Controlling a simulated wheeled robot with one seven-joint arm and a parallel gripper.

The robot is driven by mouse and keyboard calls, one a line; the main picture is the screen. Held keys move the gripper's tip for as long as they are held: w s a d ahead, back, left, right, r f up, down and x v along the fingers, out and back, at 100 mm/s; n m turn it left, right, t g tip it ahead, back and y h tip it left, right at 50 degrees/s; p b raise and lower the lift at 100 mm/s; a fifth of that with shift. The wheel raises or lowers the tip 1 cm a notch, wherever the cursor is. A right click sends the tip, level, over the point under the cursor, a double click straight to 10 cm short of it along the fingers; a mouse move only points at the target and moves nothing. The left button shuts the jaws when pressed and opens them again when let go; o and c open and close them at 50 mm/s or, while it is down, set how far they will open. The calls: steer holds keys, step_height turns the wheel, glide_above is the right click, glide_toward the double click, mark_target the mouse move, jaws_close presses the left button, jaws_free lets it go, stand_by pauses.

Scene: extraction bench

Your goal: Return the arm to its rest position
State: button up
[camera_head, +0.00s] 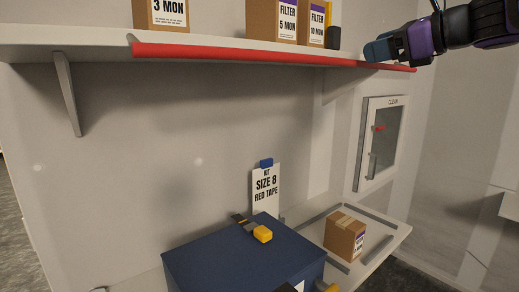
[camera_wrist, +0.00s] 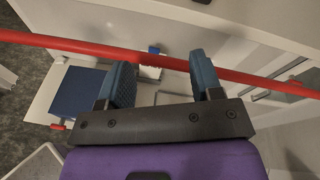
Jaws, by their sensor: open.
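My gripper (camera_head: 382,49) is at the upper right in the head view, level with the red-edged shelf and in front of its right end. In the wrist view my gripper (camera_wrist: 163,82) shows two blue fingers spread apart with nothing between them. The red shelf edge (camera_wrist: 45,40) runs across behind the fingers in that view. My arm reaches in from the upper right corner of the head view.
The shelf (camera_head: 60,40) with a red front edge (camera_head: 230,53) holds several filter boxes (camera_head: 270,18). Below stand a dark blue case (camera_head: 240,262), a sign reading "SIZE 8 RED TAPE" (camera_head: 266,190) and a cardboard box (camera_head: 345,235) on the bench. A wall cabinet (camera_head: 380,143) hangs at right.

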steer(key=s+d+f+n+g+h, duration=0.2)
steer(key=s+f+n+h, duration=0.3)
steer(key=s+f+n, duration=0.6)
steer(key=s+d+f+n+g+h, duration=0.2)
steer(key=s+f+n+g+h, duration=0.3)
steer(key=s+f+n, duration=0.7)
steer(key=shift+d+f+n, duration=0.3)
steer(key=shift+f+n, duration=0.1)
steer(key=shift+f, duration=0.25)
stand_by(3.7)
